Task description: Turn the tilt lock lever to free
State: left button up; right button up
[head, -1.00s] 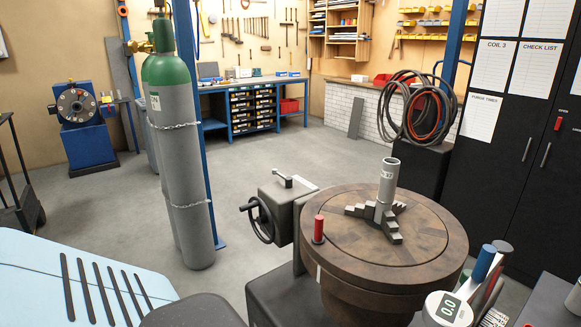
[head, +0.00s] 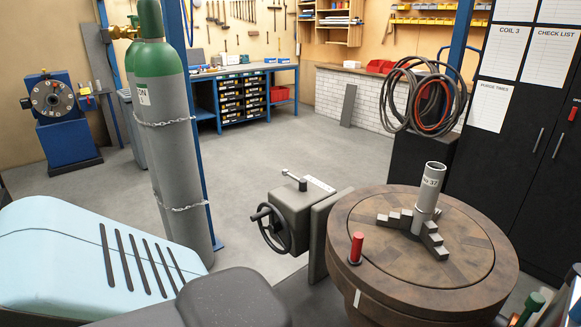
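A small metal lever (head: 294,180) sits on top of a grey gearbox (head: 293,218) beside the round turntable. It points up and left, toward a ball-like end. A pale marked plate (head: 320,184) lies to its right, too small to read. A black handwheel (head: 270,228) is on the gearbox's left side. A red-handled peg (head: 357,247) stands upright on the near left rim of the brown round turntable (head: 455,280). Which of the two handles is the tilt lock lever I cannot tell for certain. Neither of my grippers is in view.
A jaw chuck holds an upright grey tube (head: 428,190) on the turntable. Tall green-topped gas cylinders (head: 165,120) stand chained at left. Black cabinets (head: 525,150) are at right. The grey floor (head: 240,180) between the cylinders and gearbox is clear.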

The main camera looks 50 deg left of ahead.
aim_at(303, 183)
jog(key=j, duration=0.95)
jog(key=k+j+z, duration=0.1)
jog(key=j, duration=0.8)
